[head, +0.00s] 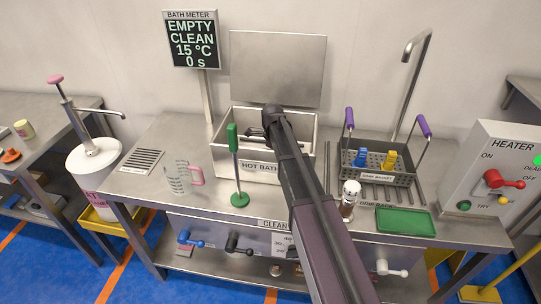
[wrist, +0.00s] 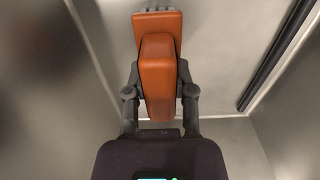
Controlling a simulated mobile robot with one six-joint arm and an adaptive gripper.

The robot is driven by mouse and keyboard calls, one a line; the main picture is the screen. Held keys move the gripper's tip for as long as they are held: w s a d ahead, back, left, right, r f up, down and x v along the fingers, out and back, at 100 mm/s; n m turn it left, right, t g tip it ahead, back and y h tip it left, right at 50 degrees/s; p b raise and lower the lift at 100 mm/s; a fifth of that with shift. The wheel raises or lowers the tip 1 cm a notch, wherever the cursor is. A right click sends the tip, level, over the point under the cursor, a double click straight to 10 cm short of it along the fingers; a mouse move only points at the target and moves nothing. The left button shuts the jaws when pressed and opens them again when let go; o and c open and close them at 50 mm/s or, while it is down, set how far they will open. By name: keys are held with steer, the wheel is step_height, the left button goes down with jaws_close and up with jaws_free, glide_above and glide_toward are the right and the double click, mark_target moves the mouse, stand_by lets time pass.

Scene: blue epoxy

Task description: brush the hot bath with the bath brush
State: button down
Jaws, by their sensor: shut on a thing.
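The hot bath (head: 262,168) is an open steel tank at the middle of the bench, with its lid (head: 278,68) raised behind it. My gripper (wrist: 159,88) is down inside the tank, with steel walls around it in the wrist view. It is shut on an orange block-like handle (wrist: 158,60), which looks like the bath brush. A pale grey ridged end shows beyond the handle; whether it touches the steel I cannot tell. In the head view my arm hides part of the tank and the brush. The bath meter (head: 193,40) reads EMPTY, CLEAN, 15 °C, 0 s.
A green-handled tool (head: 235,165) stands upright on its round foot before the tank. A glass jug (head: 180,178) is to its left. A basket (head: 378,165) with purple handles, a small jar (head: 350,196) and a green tray (head: 404,221) are right of my arm.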

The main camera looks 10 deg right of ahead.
steer(key=shift+s+d, duration=0.3)
steer(key=shift+d, duration=0.4)
steer(key=shift+s+d, duration=0.3)
steer(key=shift+d, duration=0.4)
steer(key=shift+w+r+p, duration=0.15)
steer(key=shift+r+p, duration=0.25)
steer(key=shift+p, duration=0.05)
step_height(320, 180, up, 5)
steer(key=p, duration=0.5)
steer(key=shift+r, duration=0.15)
steer(key=shift+r+p, duration=1.4)
steer(key=shift+p, duration=0.1)
step_height(320, 180, up, 13)
steer(key=p, duration=1.3)
